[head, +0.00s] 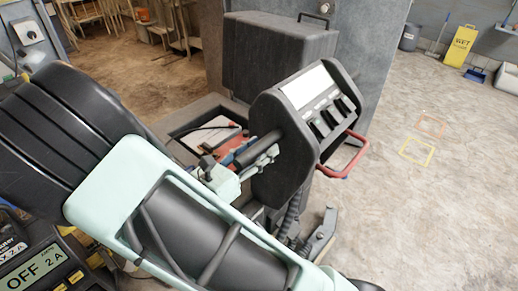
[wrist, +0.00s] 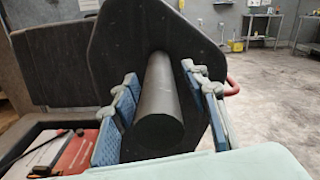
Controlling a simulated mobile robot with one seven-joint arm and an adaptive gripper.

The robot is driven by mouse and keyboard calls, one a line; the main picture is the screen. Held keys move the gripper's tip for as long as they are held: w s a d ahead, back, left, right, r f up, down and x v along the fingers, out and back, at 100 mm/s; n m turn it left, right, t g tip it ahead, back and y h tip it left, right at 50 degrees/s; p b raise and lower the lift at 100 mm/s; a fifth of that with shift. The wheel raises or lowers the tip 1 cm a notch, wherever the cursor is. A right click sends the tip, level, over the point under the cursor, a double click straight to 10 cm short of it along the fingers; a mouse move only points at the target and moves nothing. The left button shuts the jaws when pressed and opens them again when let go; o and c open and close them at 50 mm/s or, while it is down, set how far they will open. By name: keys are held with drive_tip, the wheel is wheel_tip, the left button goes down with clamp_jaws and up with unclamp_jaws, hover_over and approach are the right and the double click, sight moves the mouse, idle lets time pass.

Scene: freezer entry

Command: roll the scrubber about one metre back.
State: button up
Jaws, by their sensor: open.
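The scrubber's dark control head (head: 275,175) stands mid-picture in the head view, with a white panel, dark switches and a red loop handle (head: 345,158). A dark round grip (head: 258,149) sticks out of its left side. In the wrist view this grip (wrist: 162,100) points toward the camera, out of the control head's flat side (wrist: 130,45). My gripper (head: 252,160) is open at the grip. In the wrist view, my gripper (wrist: 160,92) has a blue-padded finger on each side of the grip, with a visible gap on both sides.
The scrubber's open tray (head: 205,130) holds a red and white item and a cable. A grey tank (head: 275,55) rises behind it. A yellow wet-floor sign (head: 461,46) stands by the far wall. The concrete floor (head: 440,215) at right is clear, with floor markings.

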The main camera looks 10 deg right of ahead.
clamp_jaws()
idle(0.5)
